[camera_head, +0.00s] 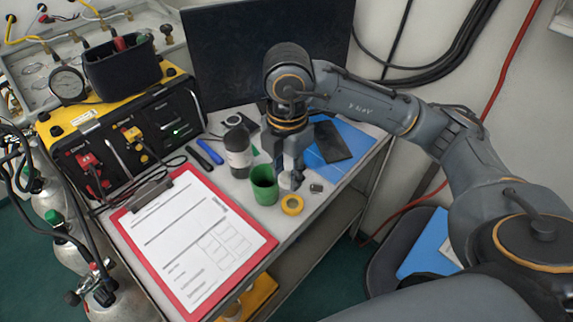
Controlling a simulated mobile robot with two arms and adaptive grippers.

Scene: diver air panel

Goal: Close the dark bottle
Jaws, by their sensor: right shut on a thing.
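The dark bottle (238,158) stands upright on the table, with a pale label on its side; the picture is too small to tell whether its mouth is covered. My right gripper (290,178) points down to the right of the bottle, apart from it, just behind and right of a green cup (264,186). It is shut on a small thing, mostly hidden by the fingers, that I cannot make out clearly. My left gripper is not in view.
A yellow tape roll (292,205) and a small grey block (316,188) lie near the table's right edge. A red clipboard (262,245) with paper fills the front. Blue and black markers (210,152) lie left of the bottle. A black-and-yellow panel (160,110) and dark screen (225,60) stand behind.

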